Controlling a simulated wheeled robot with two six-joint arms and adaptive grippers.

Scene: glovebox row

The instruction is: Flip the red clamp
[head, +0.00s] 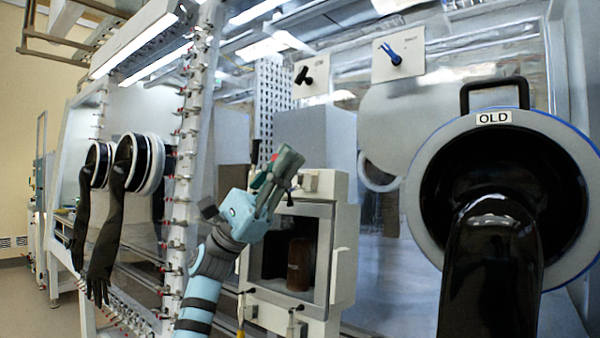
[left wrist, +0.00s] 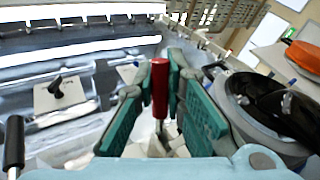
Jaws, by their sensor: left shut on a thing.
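The red clamp shows in the left wrist view as an upright red handle (left wrist: 160,88) between the two teal-padded fingers of my left gripper (left wrist: 158,75). Metal parts show below the handle. In the head view my left gripper (head: 283,172) is raised in front of the white chamber, and only a little red of the clamp (head: 274,158) shows beside its fingers. The gripper is shut on the red handle. The rest of the clamp is hidden behind the fingers. My right gripper is not in view.
A white framed chamber (head: 338,245) stands behind my left gripper. A large glove port marked OLD (head: 430,150), with a black glove (head: 490,260), is at right. Plates with a black handle (head: 305,76) and a blue handle (head: 391,54) are above. Glove ports (head: 147,163) stand at left.

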